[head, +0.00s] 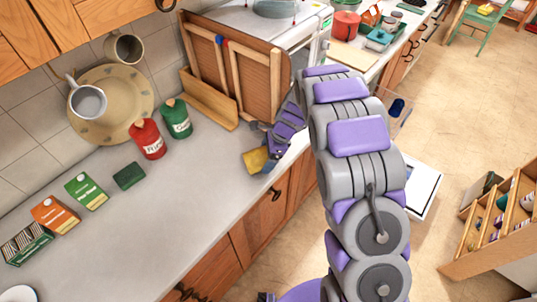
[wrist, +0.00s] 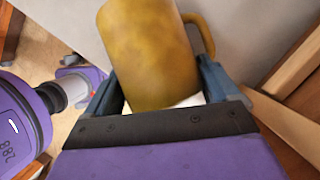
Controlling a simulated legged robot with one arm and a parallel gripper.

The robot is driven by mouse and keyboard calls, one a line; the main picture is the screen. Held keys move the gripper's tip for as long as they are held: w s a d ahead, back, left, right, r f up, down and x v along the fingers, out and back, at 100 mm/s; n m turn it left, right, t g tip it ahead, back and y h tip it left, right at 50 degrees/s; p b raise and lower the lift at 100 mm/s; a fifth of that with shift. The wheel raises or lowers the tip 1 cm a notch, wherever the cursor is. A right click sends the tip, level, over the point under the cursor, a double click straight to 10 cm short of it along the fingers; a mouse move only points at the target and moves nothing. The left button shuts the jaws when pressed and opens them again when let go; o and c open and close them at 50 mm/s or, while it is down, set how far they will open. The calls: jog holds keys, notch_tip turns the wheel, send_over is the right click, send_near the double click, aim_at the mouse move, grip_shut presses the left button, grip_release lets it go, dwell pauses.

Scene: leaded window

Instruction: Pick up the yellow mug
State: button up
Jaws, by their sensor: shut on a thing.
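The yellow mug (wrist: 150,50) fills the upper middle of the wrist view, between the two fingers of my gripper (wrist: 160,95). My gripper is shut on it. Its handle shows on the right side in that view. In the head view the yellow mug (head: 256,160) is at the front edge of the counter, right of the green bottle, with my gripper (head: 268,150) at it. My arm hides part of the area behind. I cannot tell whether the mug touches the counter.
On the counter (head: 150,220) stand a red bottle (head: 148,139), a green bottle (head: 175,118) and several small boxes. A wooden rack (head: 235,75) stands close behind my gripper. The counter's middle is clear.

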aim_at(263, 151)
jog(key=shift+s+a+r, duration=0.1)
jog(key=shift+a+r, duration=0.15)
jog(key=shift+r, duration=0.05)
jog(key=c, duration=0.3)
jog(key=shift+a, duration=0.25)
jog(key=shift+c, duration=1.3)
jog(key=shift+d+r, duration=0.35)
jog(key=shift+r, duration=0.2)
notch_tip(263, 151, up, 3)
jog(key=shift+p, duration=0.55)
jog(key=s+d+r+p, duration=0.1)
jog(key=s+d, duration=0.8)
jog(key=s, duration=0.3)
jog(key=shift+s, duration=0.35)
